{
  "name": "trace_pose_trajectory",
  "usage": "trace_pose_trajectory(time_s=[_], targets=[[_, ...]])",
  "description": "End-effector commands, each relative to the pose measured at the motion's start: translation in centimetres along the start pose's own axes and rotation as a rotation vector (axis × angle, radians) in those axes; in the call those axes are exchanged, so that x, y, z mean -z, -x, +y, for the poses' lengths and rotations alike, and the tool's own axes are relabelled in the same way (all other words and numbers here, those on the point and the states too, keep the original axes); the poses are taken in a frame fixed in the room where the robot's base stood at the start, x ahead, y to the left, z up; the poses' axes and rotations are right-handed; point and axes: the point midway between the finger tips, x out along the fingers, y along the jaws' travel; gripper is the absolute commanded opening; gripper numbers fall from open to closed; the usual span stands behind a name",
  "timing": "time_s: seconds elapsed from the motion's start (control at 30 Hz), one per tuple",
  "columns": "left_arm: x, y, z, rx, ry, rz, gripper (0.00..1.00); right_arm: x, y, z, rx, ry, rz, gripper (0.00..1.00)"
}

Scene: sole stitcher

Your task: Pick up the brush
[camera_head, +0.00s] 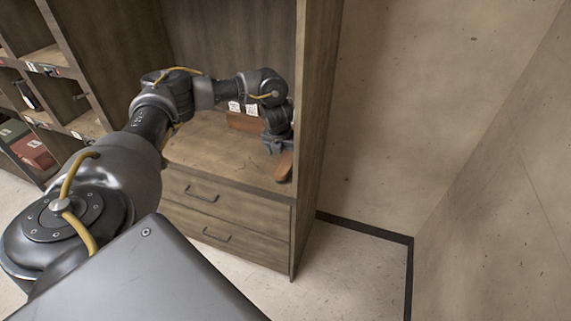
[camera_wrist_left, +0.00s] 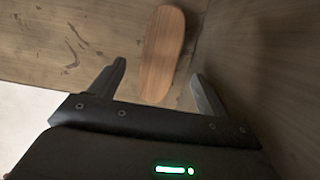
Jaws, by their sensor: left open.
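The brush shows as an oblong wooden piece (camera_wrist_left: 162,55) in the left wrist view, lying on the wooden shelf surface. It also shows in the head view (camera_head: 284,167), near the front right corner of the cabinet's shelf. My left gripper (camera_wrist_left: 158,82) is open, its two fingers apart, with the near end of the brush between them in the picture. Whether the fingers are level with the brush or above it I cannot tell. In the head view my left gripper (camera_head: 279,146) hangs just behind the brush. My right gripper is not in view.
The wooden cabinet has a side wall (camera_head: 318,130) close to the right of the brush, and two drawers (camera_head: 220,215) below. A reddish-brown box (camera_head: 243,122) with white labels stands behind. Cubbies with boxes (camera_head: 33,152) are at left. The shelf (camera_head: 205,145) left of the brush is clear.

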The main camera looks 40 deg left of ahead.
Motion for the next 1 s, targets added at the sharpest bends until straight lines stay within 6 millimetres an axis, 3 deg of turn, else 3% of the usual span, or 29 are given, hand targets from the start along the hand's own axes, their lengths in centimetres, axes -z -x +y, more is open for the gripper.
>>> trace_pose_trajectory(time_s=[0.33, 0.63, 1.0], targets=[[0.1, -4.4, 0.0, -0.002, 0.002, 0.004, 0.76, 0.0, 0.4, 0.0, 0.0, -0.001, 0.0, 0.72], [0.1, -4.9, 0.0, 0.0, 0.0, 0.001, 0.76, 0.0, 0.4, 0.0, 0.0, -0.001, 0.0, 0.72], [0.1, -4.9, 0.0, 0.0, 0.0, 0.001, 0.28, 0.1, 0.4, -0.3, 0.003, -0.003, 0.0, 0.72]])
